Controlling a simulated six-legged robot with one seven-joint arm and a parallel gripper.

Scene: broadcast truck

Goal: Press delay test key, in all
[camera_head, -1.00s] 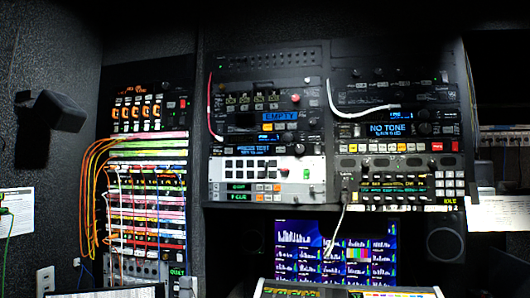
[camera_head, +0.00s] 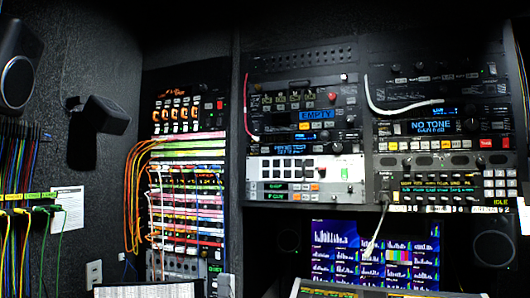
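The delay test key itself cannot be told apart at this size. A rack unit with a small blue display (camera_head: 290,149), which seems to read "PRESS TEST", sits in the middle rack, with small buttons and a round knob to its right. Above it is a unit with a blue "EMPTY" display (camera_head: 316,114) and a lit orange key (camera_head: 304,126). Below it is a white panel (camera_head: 350,164) with two rows of black keys. My gripper is not in view.
The right rack has a "NO TONE" display (camera_head: 432,127) and a keypad unit (camera_head: 500,181). A patch bay with orange cables (camera_head: 133,195) is left. A dark box (camera_head: 105,113) juts from the left wall.

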